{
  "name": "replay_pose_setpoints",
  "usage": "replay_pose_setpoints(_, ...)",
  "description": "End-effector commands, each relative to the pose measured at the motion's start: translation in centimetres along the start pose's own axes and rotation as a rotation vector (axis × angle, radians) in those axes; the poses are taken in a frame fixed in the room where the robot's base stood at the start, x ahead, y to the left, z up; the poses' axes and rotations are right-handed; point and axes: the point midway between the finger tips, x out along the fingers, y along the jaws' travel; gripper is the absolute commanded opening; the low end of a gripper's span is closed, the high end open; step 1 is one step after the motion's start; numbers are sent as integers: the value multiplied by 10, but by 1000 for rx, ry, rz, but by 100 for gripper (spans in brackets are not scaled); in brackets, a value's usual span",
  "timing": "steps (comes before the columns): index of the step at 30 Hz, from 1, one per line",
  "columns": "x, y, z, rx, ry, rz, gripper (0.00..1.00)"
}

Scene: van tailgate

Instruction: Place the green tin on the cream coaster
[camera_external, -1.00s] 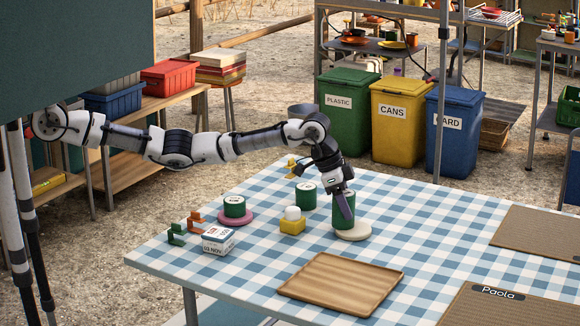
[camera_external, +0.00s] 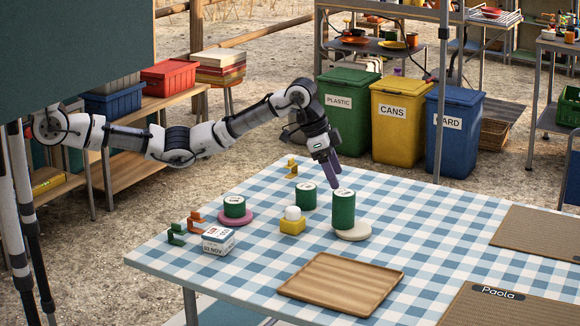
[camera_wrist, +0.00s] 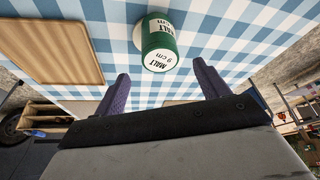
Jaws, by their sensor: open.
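A tall green tin (camera_external: 343,212) with a white lid stands upright at the back left of the cream coaster (camera_external: 357,234). It hides part of the coaster, and I cannot tell whether its whole base rests on it. In the wrist view the tin (camera_wrist: 160,42) reads "MALT 9 cm", with a pale edge of the coaster (camera_wrist: 138,36) beside it. My gripper (camera_external: 334,186) is open and empty, above and just behind the tin's lid. In the wrist view its two purple fingers (camera_wrist: 160,74) are spread apart, clear of the tin.
A shorter green tin (camera_external: 234,207) sits on a pink coaster (camera_external: 236,220). Another green tin (camera_external: 306,197) stands behind a yellow block with a white top (camera_external: 292,224). A white box (camera_external: 218,241) and a wooden tray (camera_external: 340,284) are nearer. The checked table right of the coaster is clear.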

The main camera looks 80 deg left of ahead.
Motion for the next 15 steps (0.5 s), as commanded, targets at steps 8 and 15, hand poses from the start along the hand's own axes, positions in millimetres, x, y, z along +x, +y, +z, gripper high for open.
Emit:
replay_pose_setpoints(8, -29, 0, 0, 0, -1, 0, 74)
replay_pose_setpoints(15, -31, 0, 0, -1, 1, 0, 74)
